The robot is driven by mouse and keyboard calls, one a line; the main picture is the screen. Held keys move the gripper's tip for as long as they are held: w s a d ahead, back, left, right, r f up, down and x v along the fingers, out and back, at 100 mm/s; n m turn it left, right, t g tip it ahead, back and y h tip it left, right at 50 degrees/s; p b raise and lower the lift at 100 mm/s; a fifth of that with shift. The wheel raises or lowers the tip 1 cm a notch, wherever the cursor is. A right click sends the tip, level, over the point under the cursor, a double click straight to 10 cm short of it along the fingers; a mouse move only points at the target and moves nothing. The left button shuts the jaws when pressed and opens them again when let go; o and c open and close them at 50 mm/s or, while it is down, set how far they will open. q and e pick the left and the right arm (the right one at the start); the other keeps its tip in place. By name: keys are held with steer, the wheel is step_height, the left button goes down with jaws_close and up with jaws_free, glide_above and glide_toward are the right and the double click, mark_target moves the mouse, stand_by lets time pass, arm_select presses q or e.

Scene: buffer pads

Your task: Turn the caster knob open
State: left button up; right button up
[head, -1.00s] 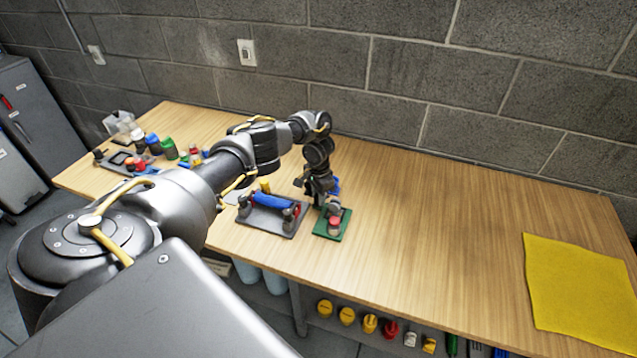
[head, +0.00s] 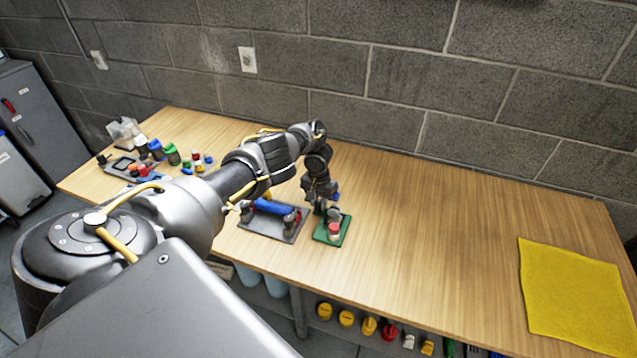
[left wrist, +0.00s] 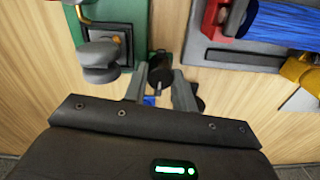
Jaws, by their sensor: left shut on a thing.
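A small green board (head: 345,238) lies on the wooden table near its front edge. It carries a red-topped piece (head: 334,230) and grey fittings. My left gripper (head: 325,206) points down at the board's far edge. In the left wrist view its fingers (left wrist: 160,90) are closed around a dark knob (left wrist: 160,66) at the board's edge. The fingers and arm partly hide that contact. My right gripper is not in view.
A grey board with a blue roller (head: 274,207) and red clamps lies just left of the green board. A yellow cloth (head: 575,295) lies at the right. The table's middle right is clear.

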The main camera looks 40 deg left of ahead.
mark_target(319, 202)
arm_select(q)
steer(key=o, duration=1)
steer(key=shift+r, duration=0.1)
step_height(319, 202, up, 11)
steer(key=p, duration=0.4)
